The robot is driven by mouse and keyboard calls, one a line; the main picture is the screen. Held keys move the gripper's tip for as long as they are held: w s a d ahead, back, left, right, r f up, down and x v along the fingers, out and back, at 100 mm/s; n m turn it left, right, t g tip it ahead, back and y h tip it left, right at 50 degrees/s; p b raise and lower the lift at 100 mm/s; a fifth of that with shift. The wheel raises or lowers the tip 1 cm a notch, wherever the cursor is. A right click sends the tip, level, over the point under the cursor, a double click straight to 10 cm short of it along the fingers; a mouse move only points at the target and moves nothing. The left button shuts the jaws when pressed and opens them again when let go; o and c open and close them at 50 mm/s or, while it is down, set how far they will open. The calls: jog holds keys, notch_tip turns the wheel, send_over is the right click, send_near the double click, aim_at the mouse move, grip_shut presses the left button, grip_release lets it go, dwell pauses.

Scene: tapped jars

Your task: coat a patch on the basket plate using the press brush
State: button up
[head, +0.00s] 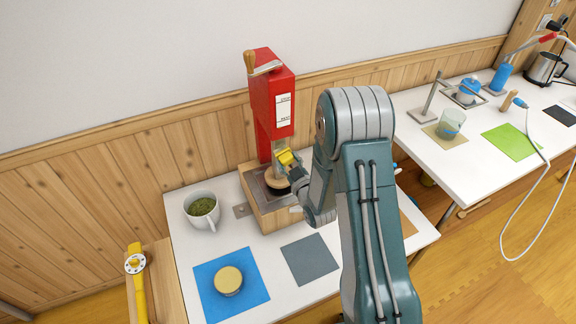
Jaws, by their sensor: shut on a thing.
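The red press (273,95) stands against the wall with a wooden-handled lever on top. Under it is a wooden box (270,215) with a dark metal recess (258,192), which I take for the basket plate; my arm hides part of it. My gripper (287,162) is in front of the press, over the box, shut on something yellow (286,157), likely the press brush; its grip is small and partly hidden. A round tan piece (276,179) sits just below it in the recess. I cannot tell whether the brush touches the plate.
A white cup of green stuff (201,209) stands left of the box. A yellow-lidded jar (229,280) is on a blue mat (208,300). A grey mat (310,260) is bare. A yellow tool (137,275) lies at far left. A second table (480,165) is at right.

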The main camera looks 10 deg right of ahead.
jog(key=shift+r, duration=1.15)
jog(key=shift+w, duration=0.1)
notch_tip(320, 180, down, 8)
jog(key=shift+r, duration=0.25)
jog(key=shift+s+d, duration=0.2)
jog(key=shift+s, duration=0.75)
jog(key=shift+s+d, duration=0.15)
jog(key=shift+s, duration=0.85)
jog(key=shift+s+d, duration=0.2)
jog(key=shift+s, duration=0.75)
jog(key=s, duration=0.3)
jog(key=shift+d, duration=0.3)
